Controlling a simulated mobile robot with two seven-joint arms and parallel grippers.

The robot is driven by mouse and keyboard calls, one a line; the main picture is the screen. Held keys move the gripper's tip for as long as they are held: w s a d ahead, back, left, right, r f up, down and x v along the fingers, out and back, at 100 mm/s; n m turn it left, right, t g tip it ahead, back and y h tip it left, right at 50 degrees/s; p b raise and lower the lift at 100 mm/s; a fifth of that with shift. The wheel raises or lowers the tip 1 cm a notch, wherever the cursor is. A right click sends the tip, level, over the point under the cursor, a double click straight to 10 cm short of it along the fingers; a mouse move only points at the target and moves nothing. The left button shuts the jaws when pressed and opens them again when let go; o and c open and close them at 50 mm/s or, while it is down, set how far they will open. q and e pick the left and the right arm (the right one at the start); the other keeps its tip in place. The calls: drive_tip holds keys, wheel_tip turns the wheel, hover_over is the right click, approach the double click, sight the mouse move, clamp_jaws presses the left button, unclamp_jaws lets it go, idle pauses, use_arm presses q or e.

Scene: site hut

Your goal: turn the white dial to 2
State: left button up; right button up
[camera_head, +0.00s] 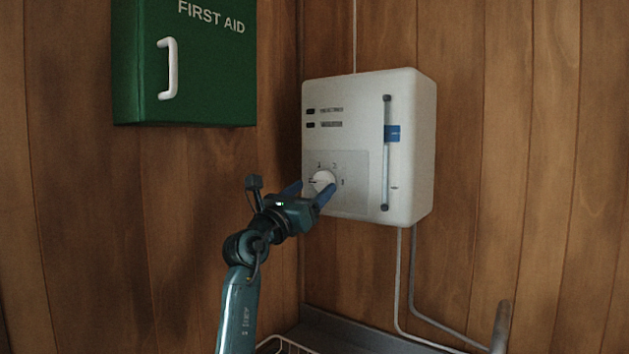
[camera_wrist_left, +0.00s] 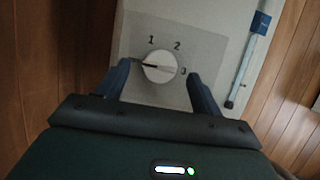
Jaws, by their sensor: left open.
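The white dial (camera_head: 323,180) is on the lower left of the front of a white wall box (camera_head: 345,140). In the left wrist view the dial (camera_wrist_left: 159,67) has marks 1, 2 and 3 around it, and its dark pointer line points left, below the 1. My left gripper (camera_head: 312,192) is open in front of the box, with one blue finger on each side of the dial. In the wrist view the fingers (camera_wrist_left: 160,82) stand apart from the dial's sides; I cannot tell how deep they reach. My right gripper is not in view.
A blue slider (camera_head: 392,133) sits on a vertical track on the box, right of the dial. A green first aid cabinet (camera_head: 185,65) hangs at the upper left. Pipes (camera_head: 400,280) run below the box. A wire rack (camera_head: 285,345) is at the bottom.

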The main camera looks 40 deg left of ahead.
use_arm(q)
drive_tip(key=shift+w+r, duration=0.3)
drive_tip(key=shift+w, duration=0.25)
drive_tip(key=shift+w+a, duration=0.1)
drive_tip(key=shift+w, duration=0.3)
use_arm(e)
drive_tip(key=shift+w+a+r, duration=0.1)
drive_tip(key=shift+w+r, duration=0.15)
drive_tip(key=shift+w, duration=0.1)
use_arm(q)
drive_tip(key=c, duration=1)
drive_tip(key=shift+o, duration=0.2)
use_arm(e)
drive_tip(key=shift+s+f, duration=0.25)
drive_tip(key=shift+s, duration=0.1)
